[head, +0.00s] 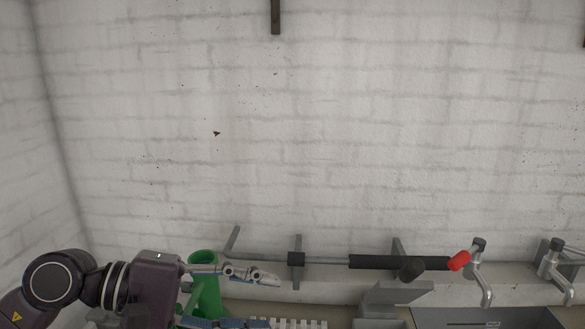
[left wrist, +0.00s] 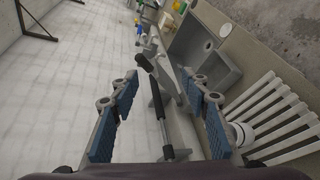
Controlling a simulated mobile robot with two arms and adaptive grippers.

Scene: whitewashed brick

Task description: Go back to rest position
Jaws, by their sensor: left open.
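My left gripper (head: 262,302) comes in from the lower left in the head view, low in front of the brick wall. Its fingers are spread apart, one above the other, and point right. The left wrist view shows the same gripper (left wrist: 160,85) with its blue pads wide apart. Nothing is held between them. A bar with a black sleeve (left wrist: 158,112) shows through the gap, beyond the fingers. My right gripper is in neither view.
A green tubular thing (head: 206,300) stands behind my left gripper. The black-sleeved bar (head: 375,262) with a red end (head: 459,260) runs along the wall. Taps (head: 482,275) and a grey sink (head: 430,317) are at lower right. A white slatted rack (left wrist: 285,115) lies beside it.

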